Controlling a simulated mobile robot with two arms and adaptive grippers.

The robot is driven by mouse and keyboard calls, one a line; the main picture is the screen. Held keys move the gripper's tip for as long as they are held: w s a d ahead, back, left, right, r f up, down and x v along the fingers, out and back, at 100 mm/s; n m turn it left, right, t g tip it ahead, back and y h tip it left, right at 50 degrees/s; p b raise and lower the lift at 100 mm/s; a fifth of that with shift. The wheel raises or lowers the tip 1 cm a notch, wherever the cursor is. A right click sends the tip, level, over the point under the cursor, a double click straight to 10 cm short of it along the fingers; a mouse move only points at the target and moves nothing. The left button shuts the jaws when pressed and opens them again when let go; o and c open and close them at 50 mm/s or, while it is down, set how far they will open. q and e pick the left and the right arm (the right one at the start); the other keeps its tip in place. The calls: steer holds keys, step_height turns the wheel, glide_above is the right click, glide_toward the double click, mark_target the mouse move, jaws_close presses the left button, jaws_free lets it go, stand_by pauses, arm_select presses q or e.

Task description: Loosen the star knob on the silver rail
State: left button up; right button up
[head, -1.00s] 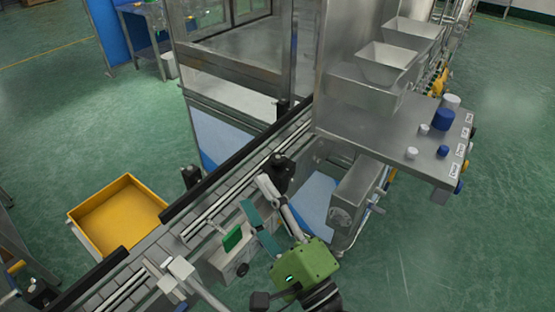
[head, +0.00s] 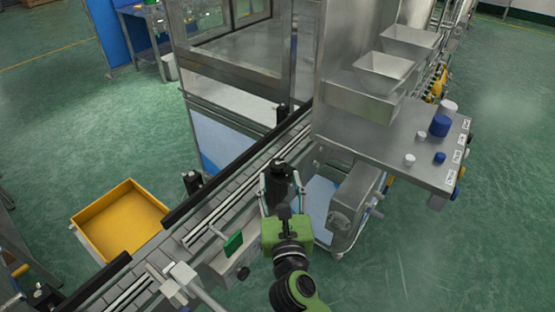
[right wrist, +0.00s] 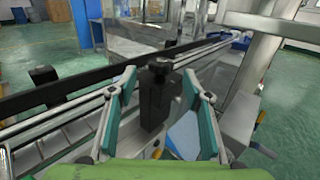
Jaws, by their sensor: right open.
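The black star knob (head: 281,167) sits on top of a dark clamp block at the near side of the silver rail (head: 225,202). In the right wrist view the knob (right wrist: 160,66) and its upright block stand in the middle of the picture. My right gripper (head: 281,185) has its fingers spread on either side of the block, with the knob between the fingertips. In the right wrist view, gaps show between the fingers (right wrist: 159,78) and the block, so it is open and not gripping. My left gripper is not in view.
Other black clamps (head: 192,181) stand along the conveyor. A green plate (head: 233,243) is at the near side. A steel cabinet with a control panel (head: 425,150) rises at the right. A yellow bin (head: 122,215) is at the left beyond the conveyor.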

mark_target(279, 171)
steer(key=w, duration=0.6)
steer(key=shift+w+a+p, duration=0.25)
steer(key=shift+w+p, duration=0.1)
steer(key=shift+p, duration=0.05)
steer(key=c, duration=1.1)
